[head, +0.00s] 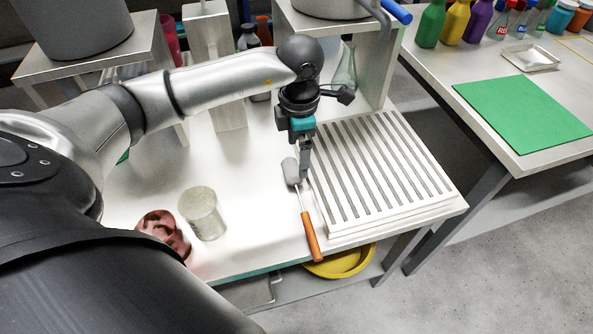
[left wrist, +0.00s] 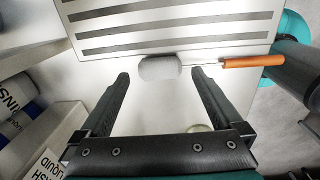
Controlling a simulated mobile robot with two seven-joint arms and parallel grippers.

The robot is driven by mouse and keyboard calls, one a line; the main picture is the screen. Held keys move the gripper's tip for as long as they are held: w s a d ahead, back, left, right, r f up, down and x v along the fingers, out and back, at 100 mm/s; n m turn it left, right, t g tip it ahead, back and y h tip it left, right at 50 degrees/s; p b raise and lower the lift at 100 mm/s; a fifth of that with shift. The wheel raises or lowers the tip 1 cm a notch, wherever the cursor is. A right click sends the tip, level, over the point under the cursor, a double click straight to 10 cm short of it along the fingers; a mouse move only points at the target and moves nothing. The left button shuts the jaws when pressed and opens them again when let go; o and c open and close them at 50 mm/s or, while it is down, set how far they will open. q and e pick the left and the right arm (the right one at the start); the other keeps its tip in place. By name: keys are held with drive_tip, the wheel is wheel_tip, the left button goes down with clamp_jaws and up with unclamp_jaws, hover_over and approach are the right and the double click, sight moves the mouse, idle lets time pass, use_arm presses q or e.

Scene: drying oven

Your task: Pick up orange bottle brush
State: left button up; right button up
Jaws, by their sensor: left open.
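The bottle brush has an orange handle (head: 311,237), a thin metal shaft and a grey-white head (head: 291,172). It lies on the white table, just left of the slatted rack. In the left wrist view the brush head (left wrist: 160,68) shows just beyond the fingertips, and the orange handle (left wrist: 252,62) extends to the right. My left gripper (head: 304,175) points down over the brush head end. In the left wrist view its fingers (left wrist: 158,74) are spread wide with nothing between them. My right gripper is not in view.
The white slatted rack (head: 375,165) stands right of the brush. A clear beaker (head: 203,213) and a red object (head: 163,232) are at the left front. A yellow basin (head: 341,263) sits below the table edge. A glass flask (head: 345,72) stands behind the gripper.

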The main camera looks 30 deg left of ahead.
sight(290, 166)
use_arm(q)
drive_tip(key=shift+w+f+b, duration=0.2)
drive_tip(key=shift+f+b, duration=0.45)
drive_tip(key=shift+f, duration=0.85)
drive_tip(key=shift+f+b, duration=0.4)
drive_tip(key=shift+f, duration=0.75)
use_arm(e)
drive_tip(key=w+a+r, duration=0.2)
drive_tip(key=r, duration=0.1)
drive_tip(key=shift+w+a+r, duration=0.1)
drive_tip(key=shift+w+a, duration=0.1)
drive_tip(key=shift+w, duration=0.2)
use_arm(q)
drive_tip(key=c, duration=1.4)
drive_tip(key=shift+w+r, duration=0.1)
drive_tip(key=shift+r, duration=0.1)
